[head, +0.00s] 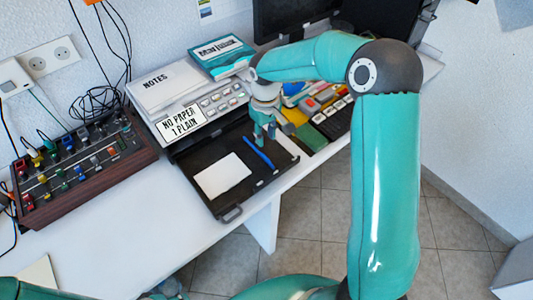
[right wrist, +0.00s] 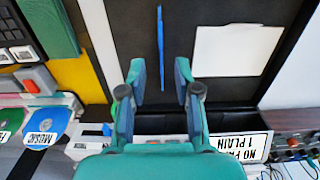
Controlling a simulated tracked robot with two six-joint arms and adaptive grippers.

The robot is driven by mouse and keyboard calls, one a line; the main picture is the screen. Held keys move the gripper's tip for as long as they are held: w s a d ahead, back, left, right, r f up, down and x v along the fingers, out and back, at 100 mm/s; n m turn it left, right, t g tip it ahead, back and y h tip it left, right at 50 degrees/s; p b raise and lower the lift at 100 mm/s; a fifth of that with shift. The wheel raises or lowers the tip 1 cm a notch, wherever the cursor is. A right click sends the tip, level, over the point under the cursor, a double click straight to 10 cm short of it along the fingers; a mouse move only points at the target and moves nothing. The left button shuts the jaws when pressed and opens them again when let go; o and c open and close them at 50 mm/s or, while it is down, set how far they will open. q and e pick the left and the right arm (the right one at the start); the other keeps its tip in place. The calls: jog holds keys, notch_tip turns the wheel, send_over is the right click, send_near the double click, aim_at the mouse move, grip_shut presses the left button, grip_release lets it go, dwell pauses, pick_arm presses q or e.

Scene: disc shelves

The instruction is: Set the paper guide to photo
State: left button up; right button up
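The paper guide (head: 258,154) is a thin blue strip in the black pulled-out paper tray (head: 205,160). A white sheet (head: 222,176) lies in the tray to its left. The printer's label (head: 181,124) reads "NO PAPER 1 PLAIN". My right gripper (head: 265,134) is over the tray at the far end of the guide. In the right wrist view the right gripper (right wrist: 160,76) has its two fingers apart, with the blue guide (right wrist: 161,45) lined up between them beyond the tips. I cannot tell the height gap. The sheet (right wrist: 238,50) shows at right. My left gripper is out of view.
A mixer with knobs (head: 85,170) stands at left. Coloured items and a keyboard (head: 335,118) are at right. The white table (head: 120,225) is clear in front.

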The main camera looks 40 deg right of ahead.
aim_at(258, 152)
notch_tip(258, 152, down, 10)
jog(key=shift+f+p, duration=0.15)
jog(key=shift+p, duration=0.2)
grip_shut()
